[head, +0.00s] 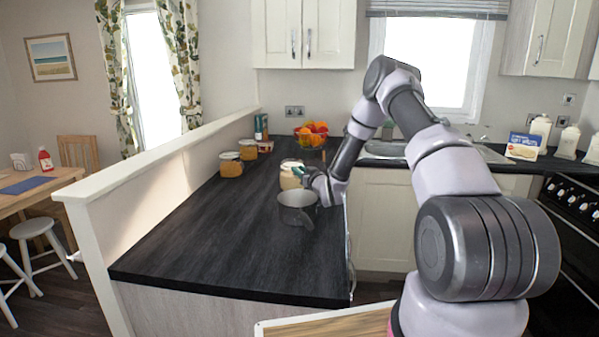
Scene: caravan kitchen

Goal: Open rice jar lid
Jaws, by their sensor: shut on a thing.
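The rice jar (288,181) is a clear jar with pale contents, standing upright on the dark worktop behind a grey metal pot. Its pale lid (291,162) is on top and looks level; I cannot tell whether it is loosened. My gripper (299,171) reaches in from the right at the jar's upper right side. It is shut on the lid's edge, as far as I can tell. The gripper hides the jar's right side, and the exact contact is too small to make out.
The metal pot (297,208) stands just in front of the jar and below my gripper. Two jars with orange contents (231,168) (248,151) stand to the left. A fruit bowl (311,136) is behind. The front left of the worktop (215,240) is clear.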

